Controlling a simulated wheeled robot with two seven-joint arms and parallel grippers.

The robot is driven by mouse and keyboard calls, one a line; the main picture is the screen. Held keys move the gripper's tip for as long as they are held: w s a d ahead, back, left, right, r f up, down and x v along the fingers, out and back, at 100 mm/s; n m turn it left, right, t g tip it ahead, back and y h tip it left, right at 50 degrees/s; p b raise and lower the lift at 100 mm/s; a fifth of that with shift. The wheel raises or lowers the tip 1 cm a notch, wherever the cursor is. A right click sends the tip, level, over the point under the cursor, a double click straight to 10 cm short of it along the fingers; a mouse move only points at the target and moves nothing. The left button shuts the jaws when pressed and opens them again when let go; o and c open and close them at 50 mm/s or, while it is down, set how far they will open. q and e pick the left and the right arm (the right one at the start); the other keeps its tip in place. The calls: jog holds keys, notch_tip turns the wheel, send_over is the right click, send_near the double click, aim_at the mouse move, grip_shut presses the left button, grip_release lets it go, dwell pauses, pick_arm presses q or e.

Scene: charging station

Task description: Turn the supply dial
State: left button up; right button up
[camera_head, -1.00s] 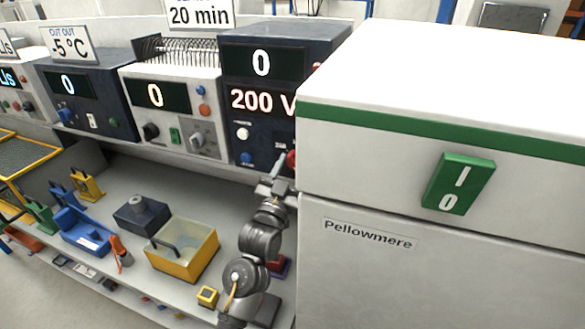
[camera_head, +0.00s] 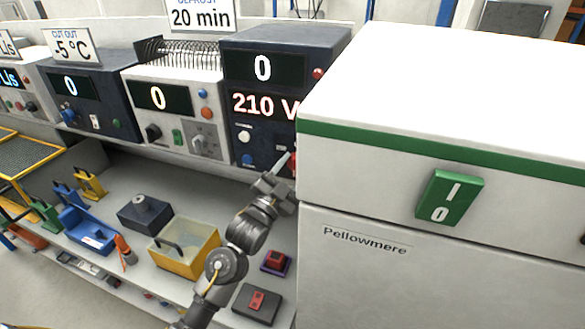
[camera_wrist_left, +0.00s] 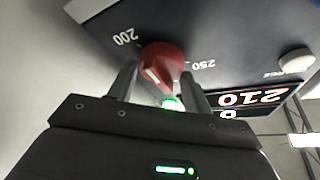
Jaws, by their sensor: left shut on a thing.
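The red supply dial (camera_wrist_left: 165,60) sits on the dark face of the supply unit (camera_head: 262,143). In the left wrist view it lies between marks reading 200 and 250, with a white pointer line on it. My left gripper (camera_wrist_left: 158,75) is shut on the dial, one finger on each side. In the head view the gripper (camera_head: 283,168) reaches the unit's lower right corner and hides much of the dial. The unit's display (camera_head: 264,104) reads 210 V, with a 0 on the display above. My right gripper is not in view.
A large white cabinet (camera_head: 390,180) with a green switch (camera_head: 450,197) stands close at the right of the dial. Below, the shelf holds a yellow bin (camera_head: 185,262), a dark block (camera_head: 145,213) and a red switch on a dark base (camera_head: 257,303).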

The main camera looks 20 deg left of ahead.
pick_arm(q)
jog(key=shift+m, duration=0.3)
jog(key=o, duration=1)
jog(key=shift+c, duration=0.2)
jog(key=b+v, duration=0.4)
jog(key=v, duration=0.6)
jog(key=shift+s+a, duration=0.15)
jog(key=shift+s, duration=0.25)
jog(key=shift+f, duration=0.1)
